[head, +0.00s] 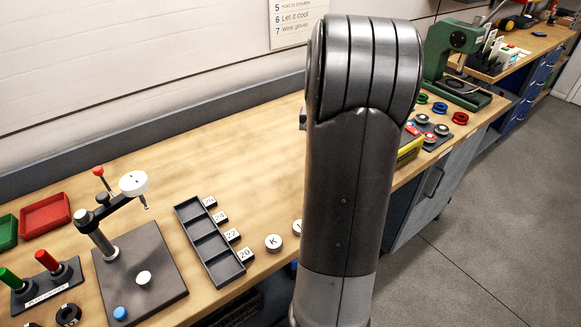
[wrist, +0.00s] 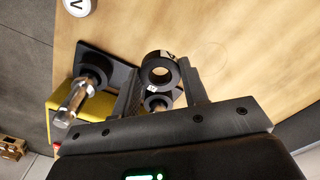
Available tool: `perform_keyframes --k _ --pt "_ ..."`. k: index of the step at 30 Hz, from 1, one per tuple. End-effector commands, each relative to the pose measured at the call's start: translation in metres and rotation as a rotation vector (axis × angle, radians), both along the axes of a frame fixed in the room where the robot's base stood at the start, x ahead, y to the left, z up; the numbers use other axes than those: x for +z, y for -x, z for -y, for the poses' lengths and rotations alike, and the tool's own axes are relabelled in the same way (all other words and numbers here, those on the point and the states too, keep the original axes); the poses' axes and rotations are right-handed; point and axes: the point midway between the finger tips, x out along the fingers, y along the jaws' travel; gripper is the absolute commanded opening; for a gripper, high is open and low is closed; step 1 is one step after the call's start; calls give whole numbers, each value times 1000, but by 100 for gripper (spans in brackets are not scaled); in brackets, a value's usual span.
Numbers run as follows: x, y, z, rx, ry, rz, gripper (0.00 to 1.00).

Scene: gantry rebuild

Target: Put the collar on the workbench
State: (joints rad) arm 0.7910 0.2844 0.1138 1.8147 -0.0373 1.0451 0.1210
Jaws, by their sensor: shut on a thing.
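In the wrist view my gripper (wrist: 161,78) is shut on the collar (wrist: 147,70), a thick black ring with a small white mark. The ring's hole faces the camera. A metal post (wrist: 155,104) shows just below the ring; I cannot tell whether the two touch. The wooden workbench (wrist: 235,40) lies beyond the gripper, and its top also shows in the head view (head: 265,150). In the head view my arm hides the gripper and the collar.
Beside the gripper, a dark plate (wrist: 106,62) carries a metal shaft (wrist: 76,98), near a yellow block (wrist: 58,122). A black tray (head: 210,243), round discs (head: 273,242) and a press stand (head: 140,275) are on the bench. Bare wood lies behind the tray.

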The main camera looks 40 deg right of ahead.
Motion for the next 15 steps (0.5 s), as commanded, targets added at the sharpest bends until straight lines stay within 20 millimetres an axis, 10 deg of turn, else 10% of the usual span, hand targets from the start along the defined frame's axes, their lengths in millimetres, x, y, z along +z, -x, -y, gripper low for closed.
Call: perform_keyframes --k 15 --pt "-47 -66 -36 -1 0 0 13"
